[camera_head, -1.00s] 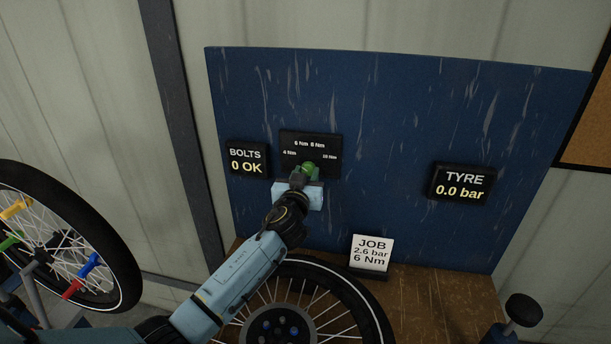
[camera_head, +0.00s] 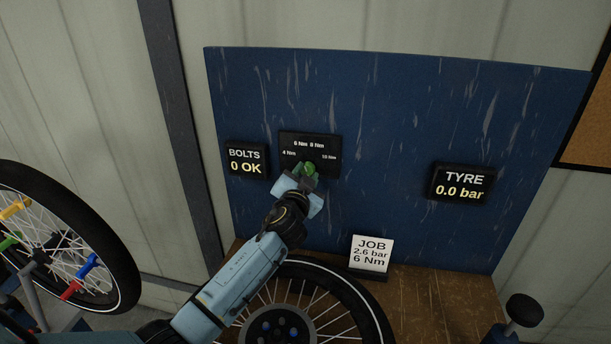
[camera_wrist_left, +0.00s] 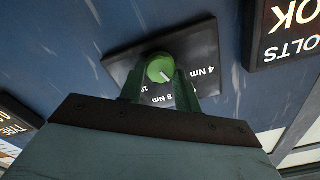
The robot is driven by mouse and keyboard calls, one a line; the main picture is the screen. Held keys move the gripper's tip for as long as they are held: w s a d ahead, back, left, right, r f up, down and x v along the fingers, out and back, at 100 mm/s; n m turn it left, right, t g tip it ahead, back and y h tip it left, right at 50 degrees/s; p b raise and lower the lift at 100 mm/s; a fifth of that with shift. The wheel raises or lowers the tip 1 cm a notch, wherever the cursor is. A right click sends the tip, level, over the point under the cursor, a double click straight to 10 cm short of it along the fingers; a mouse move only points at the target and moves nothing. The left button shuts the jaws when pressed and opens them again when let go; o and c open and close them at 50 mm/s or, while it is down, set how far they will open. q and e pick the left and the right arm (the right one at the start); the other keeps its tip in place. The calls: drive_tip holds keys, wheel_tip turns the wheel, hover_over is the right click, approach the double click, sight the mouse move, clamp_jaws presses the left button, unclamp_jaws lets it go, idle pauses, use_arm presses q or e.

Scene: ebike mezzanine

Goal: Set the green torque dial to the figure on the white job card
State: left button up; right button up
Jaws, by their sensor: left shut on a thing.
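The green torque dial (camera_head: 311,168) sits on a black scale plate (camera_head: 322,146) marked 4, 6, 8 and 10 Nm, on the blue board. My left gripper (camera_head: 306,174) is shut on the dial, with its wrist tilted. In the left wrist view a finger stands on each side of the dial (camera_wrist_left: 160,67). Its white pointer line points down and right there, between the 8 Nm and 4 Nm marks; the 6 Nm mark is hidden by the gripper. The white job card (camera_head: 371,253) reads 2.6 bar and 6 Nm. My right gripper is out of view.
A BOLTS display (camera_head: 247,160) reading 0 OK hangs left of the dial. A TYRE display (camera_head: 461,184) reading 0.0 bar hangs to the right. A wheel (camera_head: 330,275) lies below my arm, in front of the card. Another wheel (camera_head: 122,255) stands at left.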

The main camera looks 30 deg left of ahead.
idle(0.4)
use_arm(q)
drive_tip(key=o, duration=1)
drive_tip(key=b+v, duration=0.1)
drive_tip(key=v, duration=1.2)
drive_tip(key=shift+s+b, duration=0.2)
drive_tip(key=shift+b, duration=0.2)
